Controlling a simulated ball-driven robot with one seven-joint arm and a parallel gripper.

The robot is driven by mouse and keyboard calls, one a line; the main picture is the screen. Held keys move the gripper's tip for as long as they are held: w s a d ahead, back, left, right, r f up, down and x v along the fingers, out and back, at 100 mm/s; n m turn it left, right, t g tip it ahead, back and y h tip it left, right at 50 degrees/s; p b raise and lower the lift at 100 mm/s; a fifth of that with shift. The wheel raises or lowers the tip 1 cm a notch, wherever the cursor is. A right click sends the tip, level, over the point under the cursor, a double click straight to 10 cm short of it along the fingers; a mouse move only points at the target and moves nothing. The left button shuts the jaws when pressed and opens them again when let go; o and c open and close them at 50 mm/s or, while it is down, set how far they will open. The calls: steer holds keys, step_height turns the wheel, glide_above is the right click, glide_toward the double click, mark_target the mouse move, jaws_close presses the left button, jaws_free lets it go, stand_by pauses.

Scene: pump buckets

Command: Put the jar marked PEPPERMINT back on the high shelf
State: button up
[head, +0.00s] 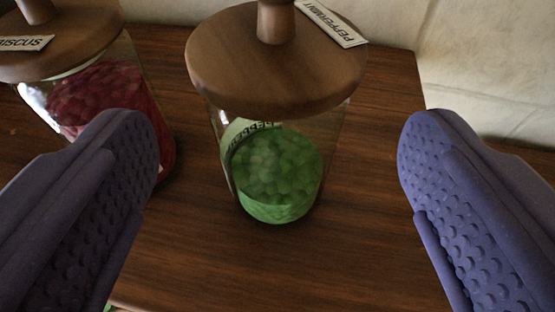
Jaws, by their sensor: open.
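The PEPPERMINT jar (277,180) is a clear glass jar with green sweets inside and a round wooden lid (235,70) with a knob. A label reading PEPPERMINT (331,24) lies on the lid. The jar stands upright on a dark wooden surface (385,150) in the upper middle of the view. My gripper (279,165) is open and empty, with one purple finger to the left and one to the right of the jar in the picture. Neither finger appears to touch it. The top of the knob is cut off by the frame.
A second jar (105,90) with red contents, a wooden lid and a label ending in "ISCUS" stands at the left, partly behind my left finger. A pale wall (480,70) rises behind. The wooden surface in front and right of the PEPPERMINT jar is bare.

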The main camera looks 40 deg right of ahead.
steer(key=v, duration=0.6)
steer(key=shift+s+a+b, duration=0.15)
steer(key=shift+s+b, duration=0.05)
steer(key=shift+b, duration=0.25)
